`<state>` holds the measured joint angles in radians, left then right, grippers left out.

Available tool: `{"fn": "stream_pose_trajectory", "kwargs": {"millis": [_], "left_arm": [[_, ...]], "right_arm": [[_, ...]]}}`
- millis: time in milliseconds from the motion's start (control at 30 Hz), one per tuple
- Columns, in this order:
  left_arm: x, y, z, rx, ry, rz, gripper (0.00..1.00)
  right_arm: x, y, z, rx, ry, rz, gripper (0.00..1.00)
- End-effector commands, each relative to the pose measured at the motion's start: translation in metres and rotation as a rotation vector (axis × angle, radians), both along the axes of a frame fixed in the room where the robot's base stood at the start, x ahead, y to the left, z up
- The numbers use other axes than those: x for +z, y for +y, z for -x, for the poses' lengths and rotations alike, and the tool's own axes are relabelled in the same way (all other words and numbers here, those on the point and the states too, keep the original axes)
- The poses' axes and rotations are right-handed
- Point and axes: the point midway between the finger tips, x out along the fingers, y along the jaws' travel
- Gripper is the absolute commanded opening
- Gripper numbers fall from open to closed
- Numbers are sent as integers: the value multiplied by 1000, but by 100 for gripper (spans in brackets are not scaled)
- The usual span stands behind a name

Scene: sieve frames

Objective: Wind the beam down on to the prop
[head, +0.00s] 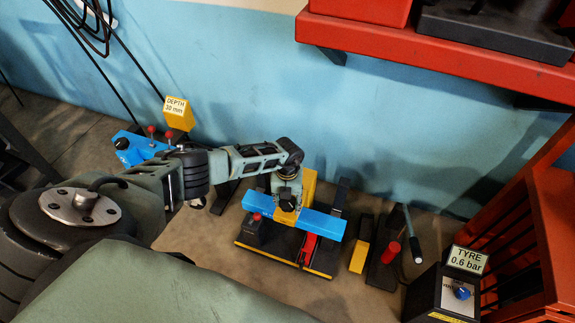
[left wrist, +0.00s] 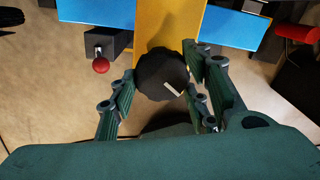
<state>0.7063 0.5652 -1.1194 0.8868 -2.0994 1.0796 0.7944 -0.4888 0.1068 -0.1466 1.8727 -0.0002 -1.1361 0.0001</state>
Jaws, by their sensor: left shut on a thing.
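The blue beam (head: 325,222) lies crosswise on a yellow column (head: 309,184) above a dark base with a yellow edge (head: 290,264). It also shows in the left wrist view (left wrist: 232,26), on both sides of the yellow part. A black round knob with a white mark (left wrist: 160,72) sits at the beam's middle. My left gripper (head: 287,196) is shut on this knob, its fingers on either side. A red piece (head: 308,248), possibly the prop, stands below the beam; I cannot tell whether they touch. My right gripper is not in view.
A red-knobbed block (head: 255,224) stands by the beam's left end. To the right are a yellow block (head: 360,257), a lever with a red part (head: 391,252) and a tyre gauge box (head: 463,290). A depth sign (head: 176,108) stands at the back left. A red shelf (head: 450,62) overhangs the right.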

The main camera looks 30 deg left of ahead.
Motion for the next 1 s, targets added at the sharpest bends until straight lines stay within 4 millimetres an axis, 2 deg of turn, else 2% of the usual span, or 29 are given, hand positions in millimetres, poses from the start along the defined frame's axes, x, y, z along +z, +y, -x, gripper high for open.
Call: {"fn": "stream_pose_trajectory", "kwargs": {"millis": [33,67,267,667,867,1000], "left_arm": [[1,4,0,4,-1,-5,17],[1,4,0,4,-1,-5,44],[0,2,0,2,1,-3,61],[4,1,0,-2,-1,0,61],[29,1,-1,-3,-3,-1,61],[57,2,-1,-1,-4,-1,61]], "right_arm": [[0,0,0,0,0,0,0],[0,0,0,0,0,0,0],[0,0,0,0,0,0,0],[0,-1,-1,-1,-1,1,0],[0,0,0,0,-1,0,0],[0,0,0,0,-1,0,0]]}}
